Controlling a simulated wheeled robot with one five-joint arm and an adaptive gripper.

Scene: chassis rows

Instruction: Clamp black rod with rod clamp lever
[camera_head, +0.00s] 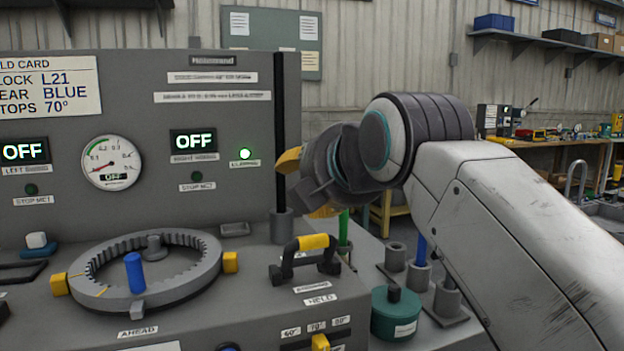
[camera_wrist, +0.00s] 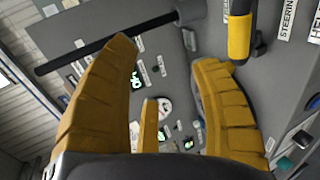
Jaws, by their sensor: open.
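The black rod (camera_head: 281,130) stands upright against the grey panel, its foot in a grey socket (camera_head: 282,226). In the wrist view the rod (camera_wrist: 105,45) crosses beyond my left finger's tip. A black lever with a yellow grip (camera_head: 313,242) sits on the deck right of the socket; I cannot confirm that it is the rod clamp lever. Its grip (camera_wrist: 239,38) also shows at the wrist view's upper right, outside my right finger. My gripper (camera_head: 301,187) is open and empty, beside the rod and above the lever. The two fingers (camera_wrist: 167,56) are wide apart.
A green light (camera_head: 245,153) glows above a label seeming to read CLAMPED. A ring gear (camera_head: 85,275) with a blue peg (camera_head: 134,272) lies left. A green canister (camera_head: 396,313) and a blue rod (camera_head: 421,250) in a socket stand right, near my arm.

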